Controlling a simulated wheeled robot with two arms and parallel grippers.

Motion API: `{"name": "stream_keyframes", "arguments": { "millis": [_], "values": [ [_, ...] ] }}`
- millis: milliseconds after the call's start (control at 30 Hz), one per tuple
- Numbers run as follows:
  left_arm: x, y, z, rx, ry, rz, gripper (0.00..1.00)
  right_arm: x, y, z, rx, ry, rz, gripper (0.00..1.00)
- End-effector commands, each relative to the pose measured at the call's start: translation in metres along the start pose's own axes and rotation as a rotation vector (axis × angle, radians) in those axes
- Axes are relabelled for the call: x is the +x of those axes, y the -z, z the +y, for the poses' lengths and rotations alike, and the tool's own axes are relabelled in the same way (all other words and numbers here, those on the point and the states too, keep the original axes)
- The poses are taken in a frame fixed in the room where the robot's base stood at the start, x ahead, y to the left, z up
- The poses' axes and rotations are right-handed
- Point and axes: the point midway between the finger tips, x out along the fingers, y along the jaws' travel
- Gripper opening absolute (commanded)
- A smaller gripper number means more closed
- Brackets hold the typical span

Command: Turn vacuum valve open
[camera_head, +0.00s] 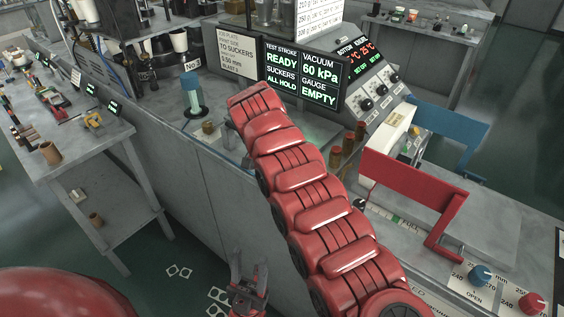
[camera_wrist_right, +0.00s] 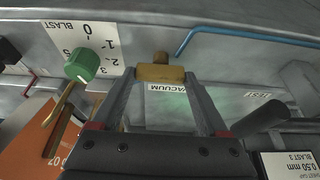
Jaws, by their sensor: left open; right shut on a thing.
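In the right wrist view, the vacuum valve's brass handle (camera_wrist_right: 160,73) sits between my right gripper's fingertips (camera_wrist_right: 160,84), which are shut on its two ends. A VACUUM label (camera_wrist_right: 170,89) lies just below it on the grey surface. In the head view, my red right arm hides the right gripper and the valve. My left gripper (camera_head: 249,270) is open and empty, low over the floor, apart from the bench. The display (camera_head: 302,75) reads test stroke READY, suckers ALL HOLD, vacuum 60 kPa, gauge EMPTY.
In the right wrist view, a green BLAST knob (camera_wrist_right: 82,65) stands left of the handle and a blue pipe (camera_wrist_right: 240,32) runs behind. An orange card (camera_wrist_right: 35,140) lies at left. In the head view, a red bracket (camera_head: 410,180) stands right; a side table (camera_head: 95,150) stands left.

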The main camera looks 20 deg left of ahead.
Motion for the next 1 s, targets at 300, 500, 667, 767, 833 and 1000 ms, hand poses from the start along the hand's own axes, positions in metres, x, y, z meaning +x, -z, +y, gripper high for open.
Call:
{"name": "stream_keyframes", "arguments": {
  "millis": [300,500,667,767,833,1000],
  "values": [
    [0.0,0.0,0.0,0.0,0.0,0.0,0.47,0.0,0.0,0.0,0.008,0.0,0.001,0.22],
    [0.0,0.0,0.0,0.0,0.0,0.0,0.47,0.0,0.001,0.0,0.008,0.0,0.001,0.83],
    [0.0,0.0,0.0,0.0,0.0,0.0,0.47,0.0,0.0,0.0,0.007,-0.001,0.0,1.0],
    [0.0,0.0,0.0,0.0,0.0,0.0,0.47,0.0,0.0,0.0,0.007,-0.001,0.0,1.0],
    [0.0,0.0,0.0,0.0,0.0,0.0,0.47,-0.001,0.0,0.0,0.006,-0.001,0.0,1.0],
    [-0.008,-0.001,0.0,0.0,0.0,0.0,0.47,-0.013,0.0,0.0,0.008,0.0,0.001,1.0]
  ]
}}
